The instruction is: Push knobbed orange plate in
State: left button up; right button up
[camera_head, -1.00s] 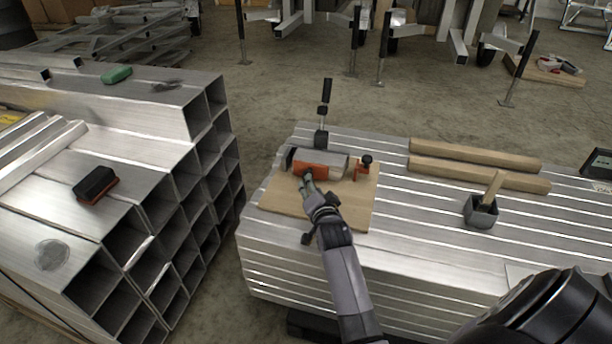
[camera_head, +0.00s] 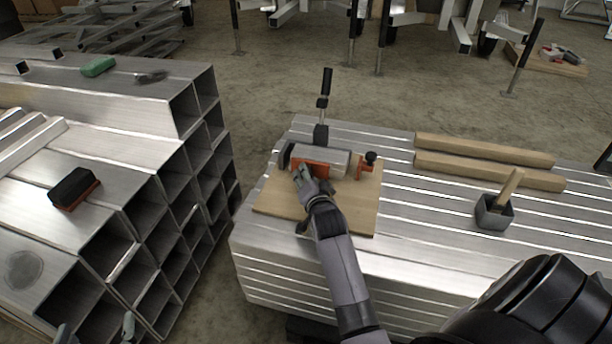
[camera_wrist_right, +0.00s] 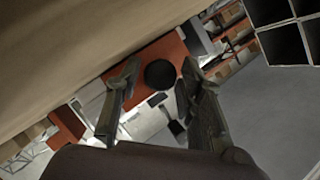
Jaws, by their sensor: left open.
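The orange plate (camera_head: 322,168) sits at the front of a metal fixture (camera_head: 326,157) on a wooden board (camera_head: 272,200). In the right wrist view the orange plate (camera_wrist_right: 140,68) carries a round black knob (camera_wrist_right: 160,73). My right gripper (camera_head: 303,178) is in front of the plate's left part. Its fingers (camera_wrist_right: 160,78) are apart, one on each side of the knob, with small gaps showing. I cannot tell whether they touch the plate. The gripper hides the knob in the head view. My left gripper (camera_head: 97,332) shows only its separated fingertips at the bottom left edge.
An orange bracket with a black knob (camera_head: 371,157) stands at the fixture's right end. A black upright handle (camera_head: 324,90) rises behind it. Stacked square tubes (camera_head: 150,240) stand at left.

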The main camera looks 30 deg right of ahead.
jog(key=shift+w, duration=0.15)
grip_shut()
dwell(0.5)
